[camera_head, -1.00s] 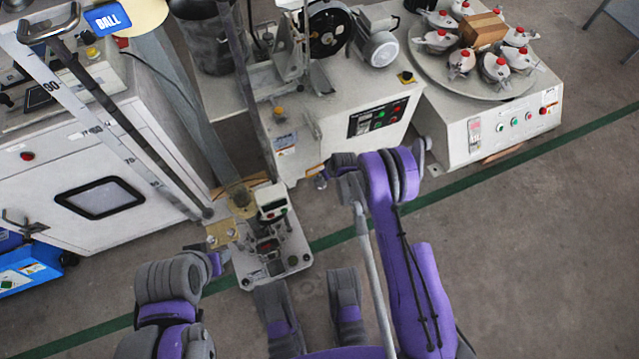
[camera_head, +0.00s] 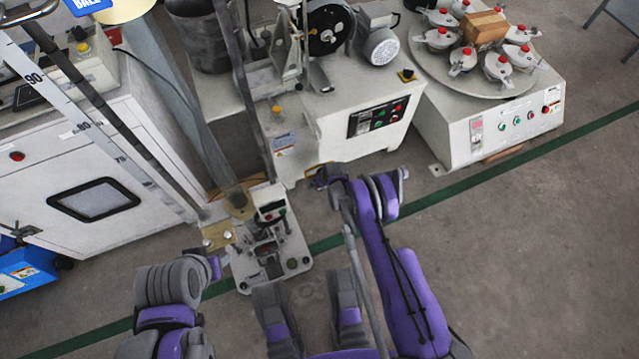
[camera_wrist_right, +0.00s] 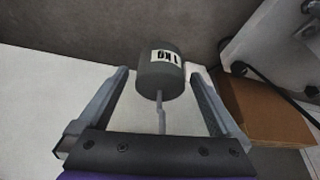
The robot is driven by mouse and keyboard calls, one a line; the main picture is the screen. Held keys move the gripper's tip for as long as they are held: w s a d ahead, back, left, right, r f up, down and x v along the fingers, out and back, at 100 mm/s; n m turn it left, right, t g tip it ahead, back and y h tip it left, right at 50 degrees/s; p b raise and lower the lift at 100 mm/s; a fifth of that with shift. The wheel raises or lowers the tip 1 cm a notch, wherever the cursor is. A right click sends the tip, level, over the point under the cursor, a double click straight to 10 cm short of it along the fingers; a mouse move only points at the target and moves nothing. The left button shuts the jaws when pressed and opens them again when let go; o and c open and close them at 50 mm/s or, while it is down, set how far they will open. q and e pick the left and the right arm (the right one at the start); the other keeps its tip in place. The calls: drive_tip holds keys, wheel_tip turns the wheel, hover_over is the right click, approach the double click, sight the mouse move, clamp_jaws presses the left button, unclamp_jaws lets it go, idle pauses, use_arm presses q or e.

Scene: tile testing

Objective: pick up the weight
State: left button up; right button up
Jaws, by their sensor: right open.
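The weight (camera_wrist_right: 160,77) shows in the right wrist view as a dark grey cylinder with a white "1 KG" label. A thin bent rod (camera_wrist_right: 160,112) runs from it toward my gripper's palm. My right gripper (camera_wrist_right: 158,73) is open, with one finger on each side of the weight in the picture. I cannot tell whether either finger touches it. In the head view the right arm (camera_head: 385,210) reaches to the front of the middle machine, and the weight cannot be made out there.
A brown box (camera_wrist_right: 265,115) lies right of the right finger. The middle machine (camera_head: 350,90) stands ahead, a turntable machine (camera_head: 520,125) at its right. A tall stand's base plate (camera_head: 278,265) is between my arms. The floor at right is clear.

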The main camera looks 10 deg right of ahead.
drive_tip(key=shift+f, duration=0.1)
drive_tip(key=shift+c, duration=0.2)
drive_tip(key=shift+w, duration=0.1)
clamp_jaws()
